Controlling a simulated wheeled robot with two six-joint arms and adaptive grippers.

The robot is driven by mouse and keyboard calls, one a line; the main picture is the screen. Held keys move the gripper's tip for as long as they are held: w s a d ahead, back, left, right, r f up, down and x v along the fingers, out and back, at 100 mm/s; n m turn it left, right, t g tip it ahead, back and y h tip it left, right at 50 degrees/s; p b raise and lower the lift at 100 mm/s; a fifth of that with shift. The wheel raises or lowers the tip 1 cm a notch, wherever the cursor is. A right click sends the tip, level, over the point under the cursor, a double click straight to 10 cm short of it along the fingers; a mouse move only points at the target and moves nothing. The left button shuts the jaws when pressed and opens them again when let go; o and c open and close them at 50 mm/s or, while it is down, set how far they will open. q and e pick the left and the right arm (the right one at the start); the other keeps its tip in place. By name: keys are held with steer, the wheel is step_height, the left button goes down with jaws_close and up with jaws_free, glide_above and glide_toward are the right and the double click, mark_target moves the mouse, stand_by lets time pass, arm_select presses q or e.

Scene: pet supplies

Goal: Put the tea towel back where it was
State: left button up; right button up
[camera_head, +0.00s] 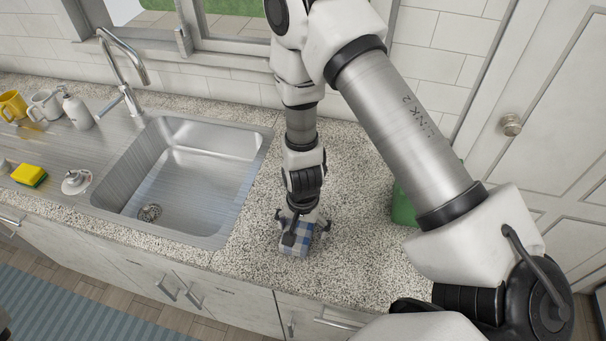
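The tea towel (301,251) is a small blue, white and grey checked cloth. It is on the speckled countertop to the right of the sink, near the front edge. My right gripper (301,232) points down right at the towel, with its dark fingers around or over the cloth's upper part. The gripper covers part of the towel, and I cannot tell whether the fingers are closed on it. My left gripper is not in view.
The steel sink (187,172) with its faucet (124,70) lies to the left. A green object (403,207) is partly hidden behind my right arm. Countertop around the towel is clear.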

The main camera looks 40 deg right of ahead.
steer(key=shift+a+r, duration=0.15)
steer(key=shift+a, duration=0.1)
steer(key=shift+w+a+r+p, duration=0.1)
steer(key=shift+r+p, duration=0.2)
steer(key=shift+p, duration=0.05)
step_height(320, 180, up, 6)
steer(key=p, duration=0.5)
steer(key=shift+f, duration=0.15)
step_height(320, 180, up, 5)
steer(key=n, duration=0.9)
glide_toward(339, 282)
steer(key=f, duration=0.7)
steer(key=shift+w+d, duration=0.15)
steer(key=shift+d, duration=0.05)
steer(key=shift+s+f, duration=0.15)
steer(key=shift+s, duration=0.05)
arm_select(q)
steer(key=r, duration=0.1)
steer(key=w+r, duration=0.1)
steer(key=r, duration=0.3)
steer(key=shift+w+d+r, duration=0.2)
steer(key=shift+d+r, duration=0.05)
arm_select(e)
steer(key=shift+a, duration=0.1)
